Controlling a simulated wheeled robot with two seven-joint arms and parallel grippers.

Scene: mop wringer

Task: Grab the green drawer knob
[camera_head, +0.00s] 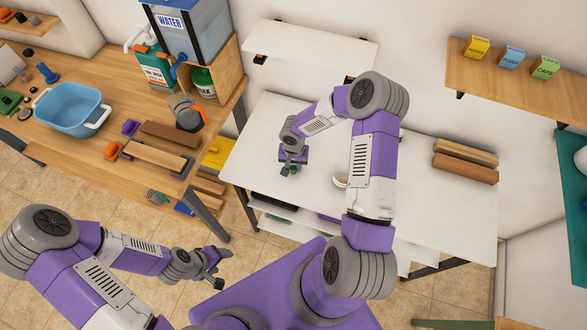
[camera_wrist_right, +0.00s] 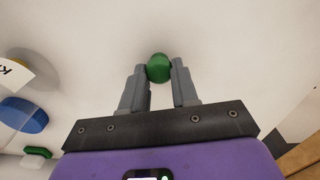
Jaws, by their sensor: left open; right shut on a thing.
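A round green knob (camera_wrist_right: 158,67) sits between the fingertips of my right gripper (camera_wrist_right: 159,75) in the right wrist view, with a finger on each side. The gripper is shut on it. A pale surface lies behind the knob; I cannot tell whether the knob is fixed to a drawer. In the head view my right gripper (camera_head: 290,168) is over the left part of the white table (camera_head: 330,205), and a small dark green shape shows by its fingers. My left gripper (camera_head: 218,268) is open and empty, low in front of the wooden bench, well away from the knob.
The wooden bench (camera_head: 60,165) at left holds a blue tub (camera_head: 70,108), a water tank (camera_head: 195,30) and several small items. A white shelf (camera_head: 310,45) hangs above. My right forearm crosses the table.

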